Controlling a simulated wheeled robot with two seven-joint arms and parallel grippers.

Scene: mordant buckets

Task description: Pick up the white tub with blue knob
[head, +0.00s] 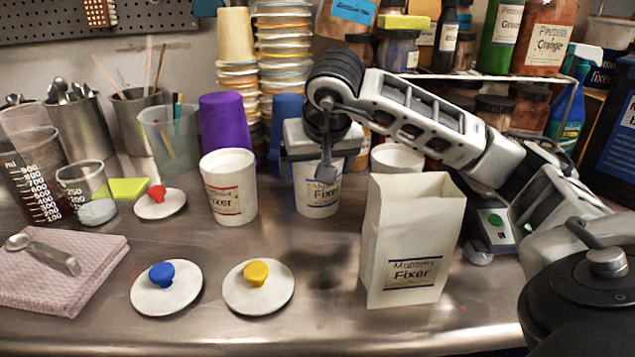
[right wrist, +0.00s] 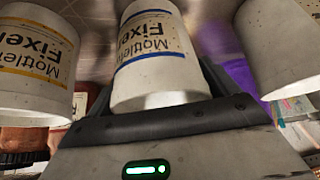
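A white tub with a blue-striped Fixer label (head: 318,203) stands upright at centre in the head view; its rim is mostly hidden by my right gripper (head: 324,168). One grey finger hangs in front of it. The tub also fills the middle of the right wrist view (right wrist: 152,60), close beyond the gripper body. I cannot tell whether the fingers touch or squeeze it. A round white lid with a blue knob (head: 162,274) lies apart on the counter at front left. My left gripper is not in view.
A red-labelled white tub (head: 230,190) stands left; another tub (head: 397,156) stands right, behind a tall white bag (head: 411,245). Yellow-knob (head: 258,287) and red-knob lids (head: 160,202) lie on the counter. Stacked cups (head: 284,70) and a purple cup (head: 224,122) stand behind.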

